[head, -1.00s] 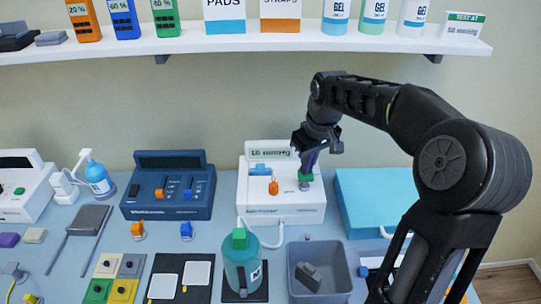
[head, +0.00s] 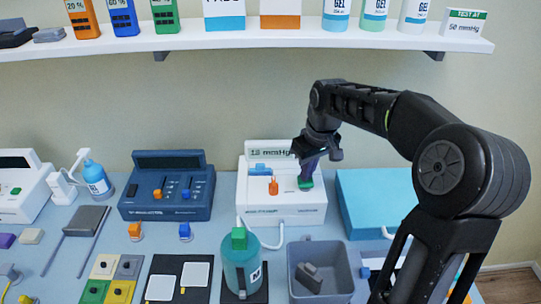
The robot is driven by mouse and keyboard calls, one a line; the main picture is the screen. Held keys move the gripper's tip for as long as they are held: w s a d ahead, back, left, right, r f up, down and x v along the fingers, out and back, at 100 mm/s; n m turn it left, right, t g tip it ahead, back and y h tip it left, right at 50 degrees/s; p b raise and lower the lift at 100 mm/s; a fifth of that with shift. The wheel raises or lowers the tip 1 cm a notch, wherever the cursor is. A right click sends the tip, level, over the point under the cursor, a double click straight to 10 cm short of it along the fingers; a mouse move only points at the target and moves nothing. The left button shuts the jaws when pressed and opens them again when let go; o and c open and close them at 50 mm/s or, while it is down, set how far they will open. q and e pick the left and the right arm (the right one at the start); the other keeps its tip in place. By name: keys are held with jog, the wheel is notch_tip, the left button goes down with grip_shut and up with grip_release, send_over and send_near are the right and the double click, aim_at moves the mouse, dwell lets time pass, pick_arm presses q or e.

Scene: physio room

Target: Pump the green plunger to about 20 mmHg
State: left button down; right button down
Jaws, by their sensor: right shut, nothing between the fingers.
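The white pump unit (head: 257,212) stands at the back of the table, with a display (head: 268,153) on top. The display reads in mmHg; its first digit is 1 and the second is too blurred to be sure of. The green plunger (head: 305,185) is on the right of the unit's face and sits low, its stem hidden. My right gripper (head: 308,174) is shut and empty, pointing down with its fingertips on or just above the plunger's top. It hides part of the unit's right side. My left gripper is not in view.
An orange lever (head: 273,187) and a blue part (head: 259,169) are left of the plunger. A dark blue unit (head: 167,206) stands left and a light blue box (head: 372,196) right. A teal bottle (head: 241,268) and grey bin (head: 303,253) are in front. A shelf (head: 250,41) runs above.

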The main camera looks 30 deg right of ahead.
jog(key=shift+f, duration=0.35)
jog(key=shift+r, duration=0.15)
jog(key=shift+w+p+v, duration=0.2)
jog(key=shift+p+v, duration=0.6)
jog(key=shift+v, duration=0.25)
jog(key=shift+w+p+v, duration=0.25)
jog(key=shift+p+v, duration=0.5)
jog(key=shift+v, duration=0.25)
jog(key=shift+r, duration=0.2)
jog(key=p+v, duration=0.2)
jog(key=w+p+v, duration=0.1)
jog(key=v, duration=0.1)
jog(key=shift+s+r+p, duration=0.1)
jog(key=shift+r+p, duration=0.3)
jog(key=shift+r, duration=0.05)
